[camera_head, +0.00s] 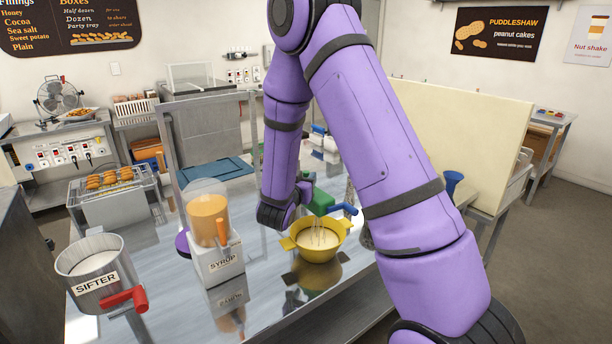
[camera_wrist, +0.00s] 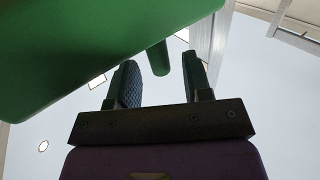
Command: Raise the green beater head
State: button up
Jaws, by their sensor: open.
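The green beater head (camera_head: 321,203) shows in the head view behind the yellow bowl (camera_head: 318,252), partly hidden by my purple arm. A wire whisk (camera_head: 318,238) hangs into pale batter in the bowl. In the wrist view the green head (camera_wrist: 90,50) fills the upper left, with a short green peg (camera_wrist: 159,58) sticking out from it. My gripper (camera_wrist: 160,80) is open, and the peg appears between its two dark fingers in the picture; I cannot tell whether they touch it. In the head view my gripper is mostly hidden behind my forearm.
A syrup dispenser (camera_head: 213,240) and a sifter (camera_head: 95,270) with a red handle stand left on the shiny metal table (camera_head: 260,300). A blue handle (camera_head: 342,209) is just right of the beater head. A cream partition (camera_head: 465,140) rises behind at right.

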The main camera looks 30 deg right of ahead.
jog(key=shift+x, duration=1.2)
grip_shut()
notch_tip(320, 180, up, 10)
jog(key=shift+r, duration=0.25)
jog(key=shift+w+r, duration=0.1)
grip_release()
